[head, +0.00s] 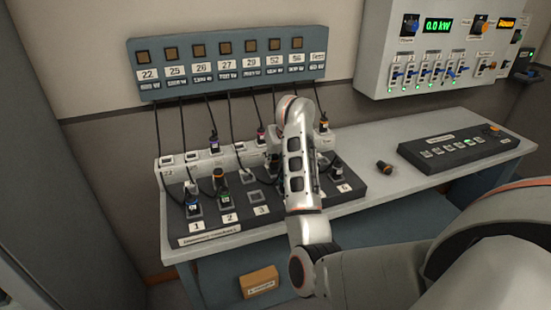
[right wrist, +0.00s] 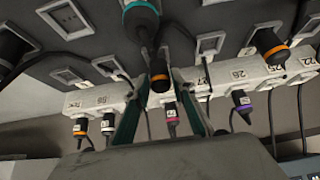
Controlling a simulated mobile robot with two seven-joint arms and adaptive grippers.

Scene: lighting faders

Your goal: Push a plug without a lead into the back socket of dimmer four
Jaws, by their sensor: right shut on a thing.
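My right gripper (right wrist: 160,88) is shut on a dark plug with an orange ring (right wrist: 159,76), held between its two teal fingers. No lead shows on this plug. In the right wrist view it overlaps the back row around dimmer four; I cannot tell whether it touches or sits in the socket. A teal-ringed plug (right wrist: 140,15) with a lead is just in front of it. In the head view the dimmer unit (head: 240,221) lies on the bench, and my right arm hides dimmer four and most of the gripper. My left gripper is out of view.
A plug with an orange ring (right wrist: 270,45) stands in dimmer two's back socket. Dimmer three's back socket (right wrist: 212,43) is empty. A white numbered strip (right wrist: 238,76) with hanging leads runs behind. A loose plug (head: 385,168) lies on the bench (head: 390,195), left of a black keypad (head: 460,148).

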